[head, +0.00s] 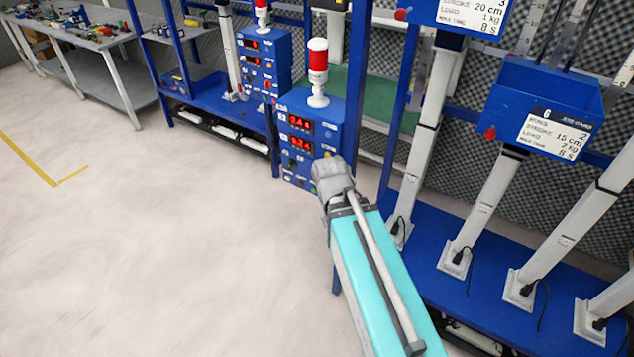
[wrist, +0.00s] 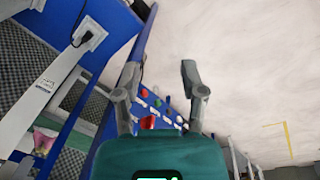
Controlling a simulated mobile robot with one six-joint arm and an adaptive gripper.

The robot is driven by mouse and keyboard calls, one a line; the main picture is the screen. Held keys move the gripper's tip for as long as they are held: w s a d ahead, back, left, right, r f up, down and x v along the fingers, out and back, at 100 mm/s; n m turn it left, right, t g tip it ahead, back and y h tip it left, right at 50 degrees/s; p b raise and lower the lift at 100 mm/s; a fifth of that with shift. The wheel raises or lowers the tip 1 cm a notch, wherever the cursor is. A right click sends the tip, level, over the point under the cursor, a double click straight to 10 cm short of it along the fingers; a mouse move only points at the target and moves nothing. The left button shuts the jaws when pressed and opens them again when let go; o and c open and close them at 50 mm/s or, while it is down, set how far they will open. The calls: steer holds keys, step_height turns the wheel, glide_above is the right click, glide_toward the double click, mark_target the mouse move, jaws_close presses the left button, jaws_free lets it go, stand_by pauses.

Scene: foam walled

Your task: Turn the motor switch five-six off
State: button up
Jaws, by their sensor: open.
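A blue control box (head: 296,109) with two red number displays stands at the end of the blue test rack in the head view. Small knobs and buttons sit on its lower front, partly behind my arm. In the wrist view a blue panel (wrist: 176,103) with small green, red, blue and dark controls shows between and beyond my fingers. The labels are too small to read, so I cannot tell which control is motor switch five-six. My gripper (wrist: 160,75) is open and empty, its fingers apart near the panel. I cannot tell any contact.
A red signal lamp (head: 318,62) stands on the box. A second blue control box (head: 264,62) is farther back. White actuator columns (head: 482,208) stand on the blue rack base (head: 480,285) at right. A grey workbench (head: 75,40) is far left. The pale floor (head: 150,230) is clear.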

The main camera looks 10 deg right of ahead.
steer(key=w+f+n+t+h+b, duration=0.4)
steer(key=w+f+n+h+b, duration=0.4)
steer(key=n+b, duration=0.5)
steer(key=w+a+n+t+h+b, duration=0.3)
steer(key=w+a+n+t+b, duration=0.4)
steer(key=n+b, duration=0.5)
steer(key=shift+w+a+n+t+h+b, duration=0.35)
steer(key=shift+a+t, duration=0.35)
steer(key=shift+a, duration=0.2)
steer(key=shift+d, duration=0.15)
steer(key=shift+x, duration=6.8)
steer(key=shift+f, duration=0.15)
jaws_close()
